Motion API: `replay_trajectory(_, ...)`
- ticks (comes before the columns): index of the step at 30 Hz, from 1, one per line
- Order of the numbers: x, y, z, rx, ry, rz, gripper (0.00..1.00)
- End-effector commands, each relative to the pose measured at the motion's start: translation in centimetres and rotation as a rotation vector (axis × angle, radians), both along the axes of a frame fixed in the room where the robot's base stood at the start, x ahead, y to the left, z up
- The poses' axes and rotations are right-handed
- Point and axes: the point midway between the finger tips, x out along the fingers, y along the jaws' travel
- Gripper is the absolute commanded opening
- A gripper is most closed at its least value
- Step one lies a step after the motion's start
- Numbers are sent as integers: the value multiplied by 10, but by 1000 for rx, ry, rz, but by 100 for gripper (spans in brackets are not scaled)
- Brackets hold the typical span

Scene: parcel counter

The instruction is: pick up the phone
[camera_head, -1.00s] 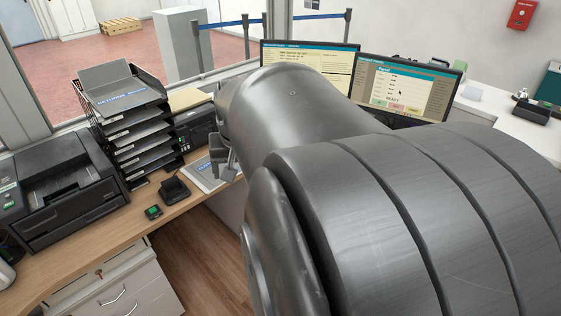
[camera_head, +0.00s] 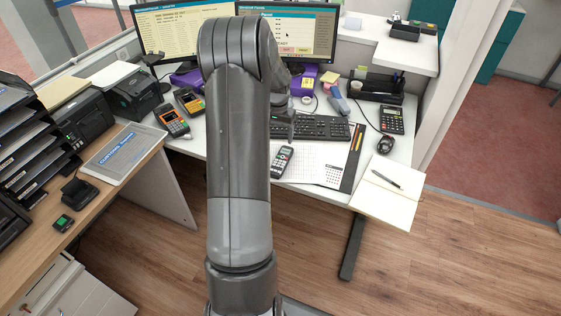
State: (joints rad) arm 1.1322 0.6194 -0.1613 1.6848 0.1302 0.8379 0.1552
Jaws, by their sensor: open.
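The phone (camera_head: 282,161), a dark grey handset with a small screen and a keypad, lies on the paper desk calendar (camera_head: 318,172) near the front edge of the white desk. My gripper (camera_head: 283,126) shows only partly beside my arm, above the desk and a little behind the phone in the picture. It is open, with no contact with the phone visible. My arm hides part of the gripper and much of the desk's middle.
A keyboard (camera_head: 322,128) lies behind the calendar. A mouse (camera_head: 385,145) and a calculator (camera_head: 393,120) are at right, with a notebook (camera_head: 388,195) and pen at the front corner. Orange-trimmed handheld devices (camera_head: 173,121) sit left. Two monitors (camera_head: 172,30) stand at the back.

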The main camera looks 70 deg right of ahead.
Motion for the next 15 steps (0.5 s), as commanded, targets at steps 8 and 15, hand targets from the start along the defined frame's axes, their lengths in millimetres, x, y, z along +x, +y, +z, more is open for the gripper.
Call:
replay_trajectory(8,-16,-10,-26,11,7,-35,73)
replay_trajectory(15,-15,-10,-63,11,7,-33,73)
